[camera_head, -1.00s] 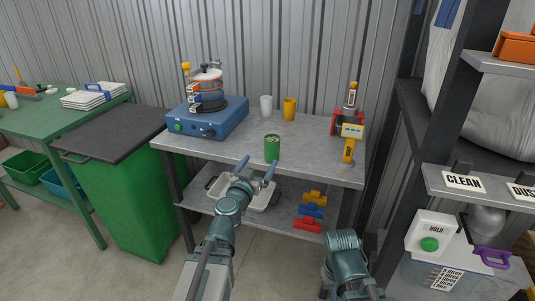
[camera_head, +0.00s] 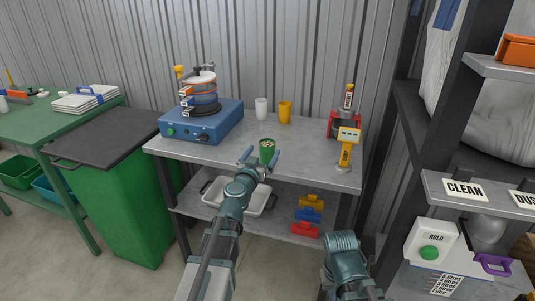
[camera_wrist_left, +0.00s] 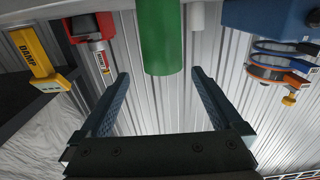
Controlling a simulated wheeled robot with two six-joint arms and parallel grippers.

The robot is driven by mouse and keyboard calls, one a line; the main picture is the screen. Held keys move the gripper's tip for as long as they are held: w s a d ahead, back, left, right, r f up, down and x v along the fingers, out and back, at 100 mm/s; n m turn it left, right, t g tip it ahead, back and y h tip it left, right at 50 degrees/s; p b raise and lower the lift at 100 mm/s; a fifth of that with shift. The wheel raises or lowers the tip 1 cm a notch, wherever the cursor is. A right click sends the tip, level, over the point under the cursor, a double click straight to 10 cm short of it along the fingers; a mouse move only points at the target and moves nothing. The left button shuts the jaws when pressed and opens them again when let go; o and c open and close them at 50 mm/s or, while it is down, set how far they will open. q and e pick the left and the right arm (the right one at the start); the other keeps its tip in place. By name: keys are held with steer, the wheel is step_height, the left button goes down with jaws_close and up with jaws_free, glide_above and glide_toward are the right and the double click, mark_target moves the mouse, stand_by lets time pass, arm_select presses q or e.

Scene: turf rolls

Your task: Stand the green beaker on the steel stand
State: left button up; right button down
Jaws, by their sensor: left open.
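The green beaker (camera_head: 267,148) stands upright near the front edge of the grey metal-topped bench, with pale bits inside. It also shows in the left wrist view (camera_wrist_left: 160,38), beyond the fingertips and roughly midway across the gap. My left gripper (camera_head: 260,160) is open at the bench's front edge, its fingers pointing at the beaker; in its wrist view the space between the fingers (camera_wrist_left: 158,75) is empty. Whether a finger touches the beaker I cannot tell. I cannot make out a separate steel stand. My right arm shows at lower right, its fingers out of sight.
On the bench (camera_head: 215,152) are a blue machine with a sieve stack (camera_head: 203,122), a white cup (camera_head: 261,108), a yellow cup (camera_head: 285,111) and a yellow meter (camera_head: 346,150). Bare top lies between beaker and meter. A shelf with a tray and coloured blocks (camera_head: 308,215) is below.

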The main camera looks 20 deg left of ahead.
mark_target(264, 148)
arm_select(q)
steer(key=w, duration=0.4)
steer(key=shift+a, duration=0.25)
steer(key=shift+w+d, duration=0.15)
steer(key=shift+w, duration=0.25)
steer(key=shift+s, duration=0.1)
steer(key=shift+c, duration=0.6)
steer(key=c, duration=1.4)
steer(key=shift+c, duration=0.2)
arm_select(e)
steer(key=shift+w+a, duration=0.25)
steer(key=shift+w, duration=0.15)
steer(key=shift+r, duration=0.1)
